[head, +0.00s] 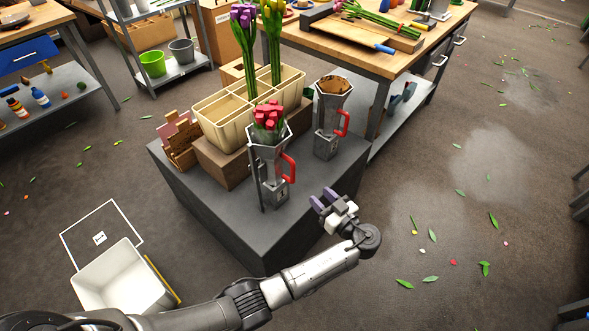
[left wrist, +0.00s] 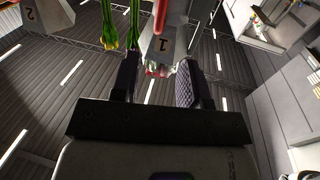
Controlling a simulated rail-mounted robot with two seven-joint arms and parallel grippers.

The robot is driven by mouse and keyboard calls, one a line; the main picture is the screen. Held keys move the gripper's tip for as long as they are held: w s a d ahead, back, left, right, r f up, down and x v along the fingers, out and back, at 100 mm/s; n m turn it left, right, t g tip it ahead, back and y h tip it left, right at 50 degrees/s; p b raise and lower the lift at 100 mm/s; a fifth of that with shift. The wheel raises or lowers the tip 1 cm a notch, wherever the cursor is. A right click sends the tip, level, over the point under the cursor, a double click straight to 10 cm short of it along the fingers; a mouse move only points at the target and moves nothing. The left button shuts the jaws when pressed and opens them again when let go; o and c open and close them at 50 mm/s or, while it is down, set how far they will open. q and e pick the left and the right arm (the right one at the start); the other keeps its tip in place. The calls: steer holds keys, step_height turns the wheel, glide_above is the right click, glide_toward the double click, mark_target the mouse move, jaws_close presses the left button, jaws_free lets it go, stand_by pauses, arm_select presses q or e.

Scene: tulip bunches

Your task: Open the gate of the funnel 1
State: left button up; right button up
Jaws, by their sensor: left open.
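Funnel 1 (head: 268,170) is a grey metal funnel on a dark block, with a bunch of red tulips (head: 269,116) in its top. Its red gate handle (head: 290,168) sticks out on the right side. My left gripper (head: 324,198) is open and empty, right of and below the handle, apart from it. In the left wrist view, the funnel's plate marked 1 (left wrist: 165,45) and the red handle (left wrist: 160,14) show beyond my open fingers (left wrist: 157,88). My right gripper is not in view.
A second funnel (head: 328,120) with brown contents and a red handle stands behind, to the right. A cream divided crate (head: 225,138) with purple and yellow tulips sits left. A white bin (head: 122,280) is on the floor.

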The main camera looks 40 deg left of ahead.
mark_target(294, 171)
arm_select(q)
steer(key=b+x, duration=0.3)
steer(key=x, duration=1)
steer(key=shift+w+a, duration=0.1)
steer(key=shift+a, duration=0.2)
steer(key=shift+c, duration=0.2)
jaws_close()
